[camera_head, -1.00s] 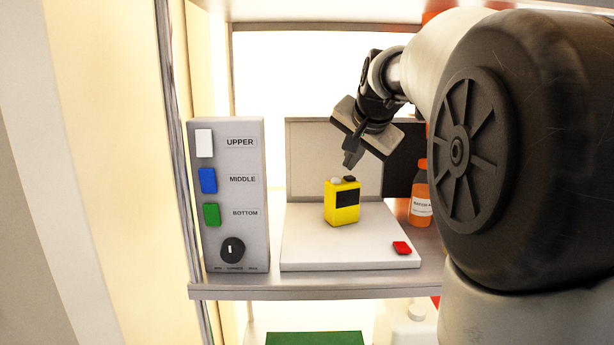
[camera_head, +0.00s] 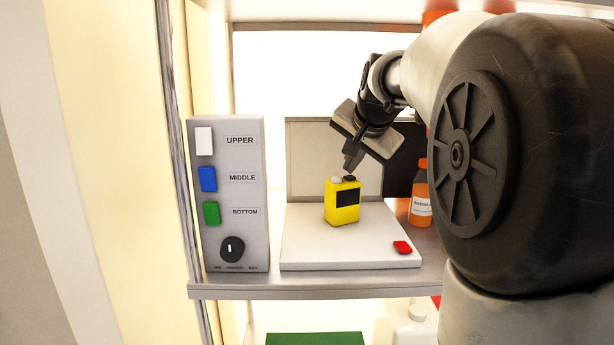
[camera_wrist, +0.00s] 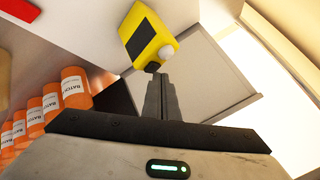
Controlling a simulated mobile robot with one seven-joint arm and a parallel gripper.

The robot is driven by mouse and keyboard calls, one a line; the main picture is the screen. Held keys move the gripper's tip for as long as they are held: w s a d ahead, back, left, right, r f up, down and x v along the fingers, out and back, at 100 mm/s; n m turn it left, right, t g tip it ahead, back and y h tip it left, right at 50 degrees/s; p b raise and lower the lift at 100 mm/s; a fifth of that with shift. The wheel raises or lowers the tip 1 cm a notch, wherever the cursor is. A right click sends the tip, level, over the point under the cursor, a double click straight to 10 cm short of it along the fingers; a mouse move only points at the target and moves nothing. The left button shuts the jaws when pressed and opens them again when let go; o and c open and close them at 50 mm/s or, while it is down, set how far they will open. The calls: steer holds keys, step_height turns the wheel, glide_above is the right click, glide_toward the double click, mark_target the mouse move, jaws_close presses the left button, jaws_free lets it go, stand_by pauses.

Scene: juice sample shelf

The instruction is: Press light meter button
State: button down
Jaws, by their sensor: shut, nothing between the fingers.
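The light meter (camera_head: 343,207) is a small yellow box with a dark front panel, standing upright on a white platform (camera_head: 310,257) on the shelf. It has a white knob (camera_head: 336,180) and a black button (camera_head: 349,178) on top. My gripper (camera_head: 348,172) is shut and empty, its fingertips pointing down at the black button. In the wrist view the light meter (camera_wrist: 147,35) lies just beyond the fingertips (camera_wrist: 155,74), which overlap the black part; I cannot tell whether they touch it.
A grey control box (camera_head: 246,190) with white, blue and green buttons and a dial stands at the left. A red button (camera_head: 402,247) sits on the platform's front right. Orange bottles (camera_wrist: 73,88) stand at the right of the shelf. A grey panel (camera_head: 305,155) rises behind.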

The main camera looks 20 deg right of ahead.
steer(key=shift+f, duration=0.3)
steer(key=shift+r, duration=0.1)
stand_by(0.3)
steer(key=shift+r+p, duration=0.45)
steer(key=shift+r, duration=0.35)
step_height(320, 180, up, 6)
steer(key=p, duration=0.5)
steer(key=shift+a, duration=0.1)
stand_by(1.9)
